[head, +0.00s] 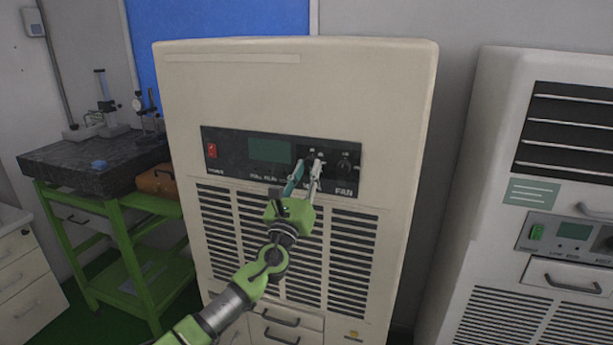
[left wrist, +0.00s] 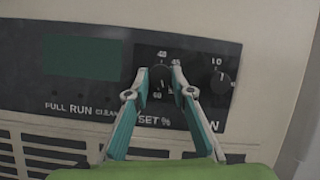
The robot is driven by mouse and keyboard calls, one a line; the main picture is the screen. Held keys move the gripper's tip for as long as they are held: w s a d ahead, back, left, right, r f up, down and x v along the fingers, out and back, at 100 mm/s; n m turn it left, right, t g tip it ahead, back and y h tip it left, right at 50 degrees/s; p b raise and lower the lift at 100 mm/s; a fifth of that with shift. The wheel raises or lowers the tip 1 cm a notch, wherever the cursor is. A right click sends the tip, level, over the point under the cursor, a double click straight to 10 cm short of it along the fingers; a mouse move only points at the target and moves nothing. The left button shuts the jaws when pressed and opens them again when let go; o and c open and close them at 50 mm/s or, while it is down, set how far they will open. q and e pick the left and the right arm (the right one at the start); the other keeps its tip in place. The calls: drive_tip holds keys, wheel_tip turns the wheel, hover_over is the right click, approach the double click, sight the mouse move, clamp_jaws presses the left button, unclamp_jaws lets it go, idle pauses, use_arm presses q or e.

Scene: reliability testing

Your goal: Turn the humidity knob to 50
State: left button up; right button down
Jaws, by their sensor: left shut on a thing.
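The humidity knob (left wrist: 160,77) is a dark round dial above the "SET %" label on the black control panel (head: 228,163) of the cream cabinet. Numbers around it include 40 and 60; its pointer is too unclear to read. My left gripper (head: 309,164) is at the panel, its two fingertips on either side of this knob. In the left wrist view the left gripper (left wrist: 161,76) is shut on the knob, and its fingers partly hide the dial marks. My right gripper is not in view.
The fan knob (head: 344,165) sits just right of the gripped knob, close to the right finger. A blank green display (head: 269,149) and a red switch (head: 212,151) are to the left. A second cabinet (head: 492,130) stands at right, a green-framed bench (head: 130,235) at left.

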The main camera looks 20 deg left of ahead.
use_arm(q)
drive_tip(key=n+y, duration=0.2)
drive_tip(key=n, duration=0.2)
drive_tip(key=shift+d+b, duration=0.2)
drive_tip(key=shift+b, duration=0.15)
drive_tip(key=n+y, duration=0.1)
drive_tip(key=n, duration=0.1)
drive_tip(key=n+g+y, duration=0.1)
drive_tip(key=n+y, duration=0.1)
drive_tip(key=n, duration=0.1)
drive_tip(key=shift+d, duration=0.1)
drive_tip(key=n+g, duration=0.1)
drive_tip(key=n, duration=0.1)
drive_tip(key=n+y, duration=0.1)
drive_tip(key=n, duration=0.2)
drive_tip(key=shift+d+r+g, duration=0.1)
drive_tip(key=shift+r+g, duration=0.1)
drive_tip(key=shift+g, duration=0.2)
drive_tip(key=shift+r+n+g+y, duration=0.1)
drive_tip(key=shift+n+g+y, duration=0.55)
drive_tip(key=shift+n, duration=1.15)
drive_tip(key=o, duration=1.1)
